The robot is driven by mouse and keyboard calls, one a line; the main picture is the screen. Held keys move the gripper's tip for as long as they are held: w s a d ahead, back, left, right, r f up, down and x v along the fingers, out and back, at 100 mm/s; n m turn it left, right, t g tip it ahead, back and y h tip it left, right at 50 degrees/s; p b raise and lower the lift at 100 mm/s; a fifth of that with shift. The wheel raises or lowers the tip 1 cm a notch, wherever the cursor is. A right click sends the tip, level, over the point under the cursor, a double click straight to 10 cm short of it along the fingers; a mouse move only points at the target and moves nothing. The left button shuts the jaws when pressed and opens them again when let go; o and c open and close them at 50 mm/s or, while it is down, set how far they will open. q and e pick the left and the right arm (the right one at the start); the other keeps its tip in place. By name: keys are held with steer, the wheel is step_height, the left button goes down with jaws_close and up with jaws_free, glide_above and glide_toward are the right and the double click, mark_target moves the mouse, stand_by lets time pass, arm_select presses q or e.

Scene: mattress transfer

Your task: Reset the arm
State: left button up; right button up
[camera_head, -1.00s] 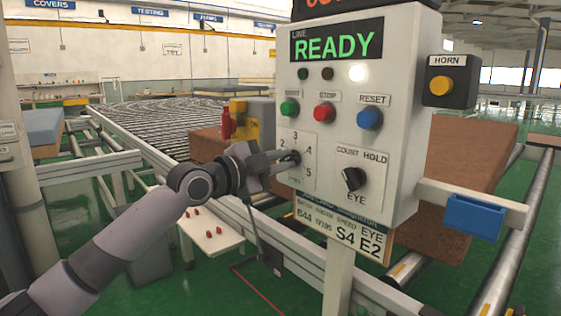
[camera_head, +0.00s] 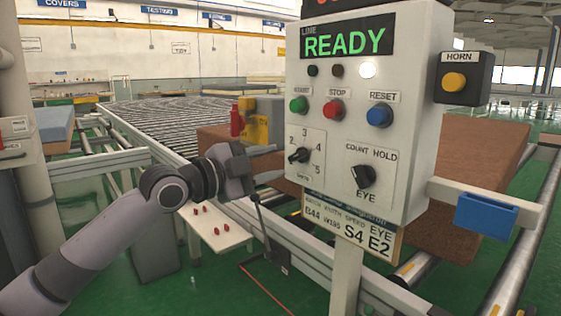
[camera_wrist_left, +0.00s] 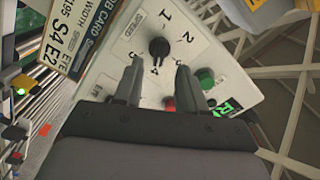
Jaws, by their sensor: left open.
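My left gripper (camera_head: 266,165) is open and empty, just left of the white control box (camera_head: 405,215) and apart from it. In the left wrist view its two fingers (camera_wrist_left: 160,70) stand spread, with the black speed knob (camera_wrist_left: 158,48) beyond the gap between them. The speed knob (camera_head: 299,155) is uncovered in the head view, on a dial with numbers around it. My left arm comes in from the lower left, bent at the wrist. The display (camera_head: 346,40) reads READY, and the card (camera_head: 350,234) below reads S4 E2. My right gripper is not in view.
Green, red and blue buttons and a count-hold knob (camera_head: 363,176) sit on the box. A horn box (camera_head: 462,78) and blue bin (camera_head: 486,215) are at its right. A roller conveyor (camera_head: 165,125) and small white shelf (camera_head: 215,228) lie behind my arm.

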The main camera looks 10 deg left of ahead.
arm_select(q)
steer(key=shift+v, duration=0.8)
steer(key=s+d+f+n+y, duration=0.1)
steer(key=s+f+n, duration=0.2)
steer(key=f, duration=0.7)
steer(key=s+d+f+n+g+y, duration=0.1)
steer(key=s+f+n, duration=0.25)
steer(key=f, duration=0.65)
steer(key=s+d+f+n+y, duration=0.1)
steer(key=s+f+n, duration=0.25)
steer(key=f, duration=0.65)
steer(key=s+a+f+n+g+y, duration=0.1)
steer(key=s+a+f+n+y, duration=0.25)
steer(key=s+f, duration=0.55)
steer(key=s+a+f+n+g+y, duration=0.2)
steer(key=s+f+n, duration=0.2)
steer(key=s+f, duration=0.45)
steer(key=s+a+r+p, duration=0.1)
steer(key=s+r+p, duration=0.2)
steer(key=r+p, duration=0.8)
steer(key=shift+s+a+r+p, duration=0.2)
steer(key=shift+s+a+p, duration=0.1)
steer(key=shift+p, duration=0.8)
steer(key=shift+f, duration=0.1)
